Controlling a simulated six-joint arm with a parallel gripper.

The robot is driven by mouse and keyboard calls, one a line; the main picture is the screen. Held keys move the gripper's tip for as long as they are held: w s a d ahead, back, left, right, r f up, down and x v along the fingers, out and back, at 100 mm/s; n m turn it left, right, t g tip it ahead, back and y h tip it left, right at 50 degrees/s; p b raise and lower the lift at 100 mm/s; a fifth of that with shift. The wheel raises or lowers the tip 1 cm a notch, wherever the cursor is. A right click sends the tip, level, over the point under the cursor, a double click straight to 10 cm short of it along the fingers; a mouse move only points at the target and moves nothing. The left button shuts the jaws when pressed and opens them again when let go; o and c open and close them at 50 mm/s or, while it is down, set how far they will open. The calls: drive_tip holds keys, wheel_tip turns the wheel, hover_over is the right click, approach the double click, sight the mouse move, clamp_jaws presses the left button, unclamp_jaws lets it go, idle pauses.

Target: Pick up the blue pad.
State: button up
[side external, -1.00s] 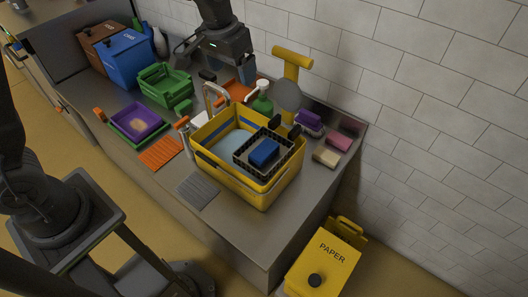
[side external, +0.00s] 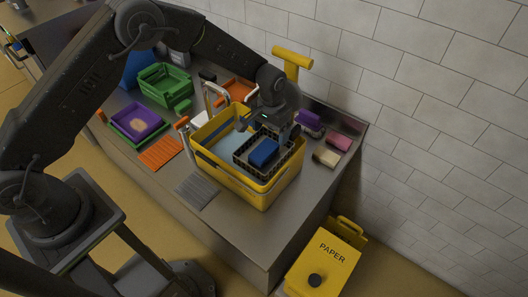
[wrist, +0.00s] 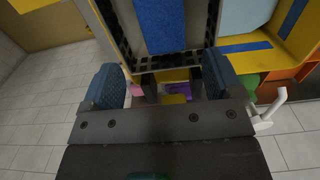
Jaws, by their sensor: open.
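The blue pad (side external: 264,152) lies in a dark slatted basket (side external: 243,160) inside the yellow tub (side external: 231,177). My arm hides part of the tub's back edge.
A green crate (side external: 165,85), purple tray (side external: 137,119) and orange mat (side external: 160,153) are to the left. The front right counter is clear.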

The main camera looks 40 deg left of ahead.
sight(268, 145)
drive_tip(key=shift+s+a+f, duration=0.1)
drive_tip(key=shift+a+f, duration=0.05)
drive_tip(key=shift+f, duration=1.6)
drive_tip(key=shift+s+a+f, duration=0.1)
drive_tip(key=shift+f, duration=1.6)
drive_tip(key=shift+c, duration=0.3)
drive_tip(key=c, duration=1)
drive_tip(key=shift+r, duration=0.15)
